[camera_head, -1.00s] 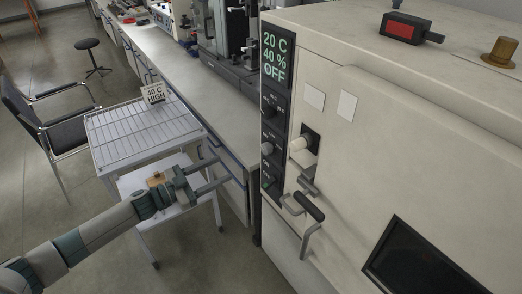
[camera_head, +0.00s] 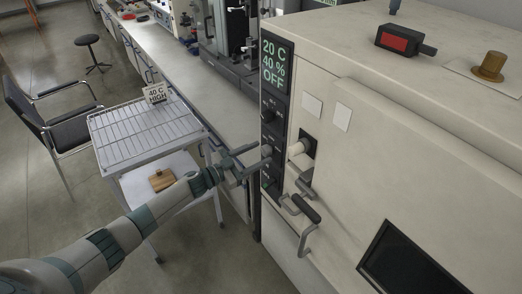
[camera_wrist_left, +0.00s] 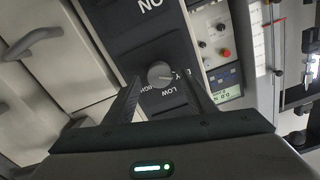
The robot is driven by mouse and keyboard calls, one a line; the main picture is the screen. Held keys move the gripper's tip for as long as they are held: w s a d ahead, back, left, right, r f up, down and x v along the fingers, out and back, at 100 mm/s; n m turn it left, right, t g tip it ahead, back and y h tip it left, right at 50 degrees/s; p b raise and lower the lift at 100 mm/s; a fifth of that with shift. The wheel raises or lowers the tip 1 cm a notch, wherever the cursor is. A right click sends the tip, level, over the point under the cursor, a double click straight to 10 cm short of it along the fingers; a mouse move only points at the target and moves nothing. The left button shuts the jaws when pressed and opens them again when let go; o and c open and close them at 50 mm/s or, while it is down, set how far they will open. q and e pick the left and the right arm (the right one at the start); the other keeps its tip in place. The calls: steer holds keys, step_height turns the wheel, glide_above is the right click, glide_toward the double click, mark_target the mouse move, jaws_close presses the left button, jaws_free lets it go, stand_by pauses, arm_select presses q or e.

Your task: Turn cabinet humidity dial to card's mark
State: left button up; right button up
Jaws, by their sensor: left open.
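The cabinet (camera_head: 375,120) stands at the right with a dark control panel holding a display (camera_head: 274,62) that reads 20 C, 40 %, OFF. Dials run down the panel below it. The card (camera_head: 155,93) stands on the wire-rack cart and reads 40 C HIGH. My left gripper (camera_head: 257,155) is open at the panel, by the middle dial. In the left wrist view a round grey dial (camera_wrist_left: 160,74) shows between the tips of my left gripper (camera_wrist_left: 159,80), with LOW lettering beside it. I cannot tell whether the fingers touch it. My right gripper is out of view.
The wire-rack cart (camera_head: 110,125) and the bench (camera_head: 185,72) lie to the left. A red-faced device (camera_head: 405,38) sits on the cabinet.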

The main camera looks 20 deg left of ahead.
arm_select(q)
steer(key=shift+x, duration=0.85)
steer(key=c, duration=1)
steer(key=shift+c, duration=0.2)
